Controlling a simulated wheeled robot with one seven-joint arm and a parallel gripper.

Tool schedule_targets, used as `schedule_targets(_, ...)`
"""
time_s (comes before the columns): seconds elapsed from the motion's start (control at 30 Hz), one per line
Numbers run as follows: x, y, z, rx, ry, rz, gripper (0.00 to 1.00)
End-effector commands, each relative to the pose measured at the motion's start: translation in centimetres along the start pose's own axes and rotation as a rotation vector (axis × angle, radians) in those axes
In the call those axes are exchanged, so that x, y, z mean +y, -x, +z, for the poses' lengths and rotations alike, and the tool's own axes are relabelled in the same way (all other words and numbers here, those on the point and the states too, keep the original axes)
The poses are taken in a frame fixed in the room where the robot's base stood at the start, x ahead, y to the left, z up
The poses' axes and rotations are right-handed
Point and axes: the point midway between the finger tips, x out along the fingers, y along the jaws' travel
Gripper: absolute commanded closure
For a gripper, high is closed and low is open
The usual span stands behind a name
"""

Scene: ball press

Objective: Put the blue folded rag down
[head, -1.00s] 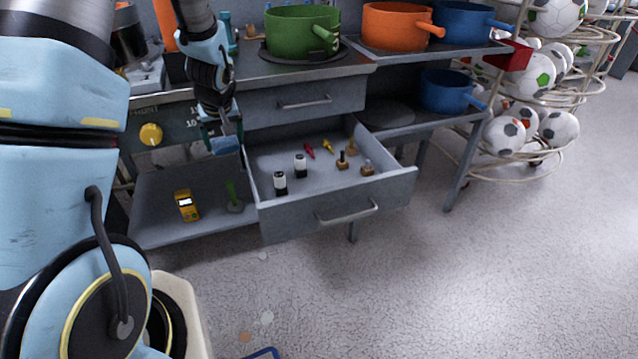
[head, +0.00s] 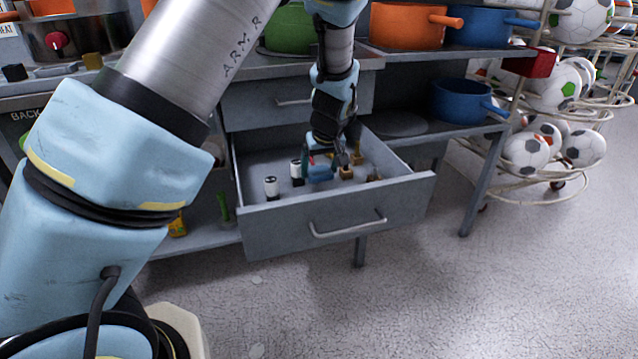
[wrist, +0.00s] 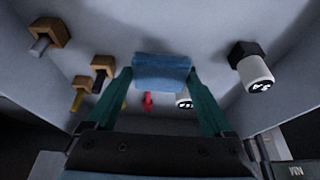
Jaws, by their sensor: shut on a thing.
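The blue folded rag (head: 320,174) is held between the fingertips of my gripper (head: 328,165), over the inside of the open drawer (head: 340,226). In the wrist view the rag (wrist: 161,71) spans the gap between the two green fingers of my gripper (wrist: 162,78). The fingers are shut on it. The drawer floor (wrist: 205,30) shows beyond the rag. I cannot tell whether the rag touches the floor.
Black-and-white cylinders (head: 271,188) stand at the drawer's left side. Pots (head: 405,25) stand on the counter above. A ball rack (head: 560,90) is at the right.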

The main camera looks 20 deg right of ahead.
Motion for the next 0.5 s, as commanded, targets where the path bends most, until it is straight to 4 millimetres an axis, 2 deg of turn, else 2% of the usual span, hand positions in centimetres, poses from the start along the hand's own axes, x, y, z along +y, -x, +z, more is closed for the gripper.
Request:
schedule_targets(0.17, -0.1, -1.3, 0.5, -0.001, 0.0, -0.002, 0.66)
schedule_targets(0.37, -0.1, -3.8, 1.6, -0.001, 0.0, -0.002, 0.66)
schedule_targets(0.5, 0.0, -4.0, 1.6, 0.0, 0.001, 0.0, 0.66)
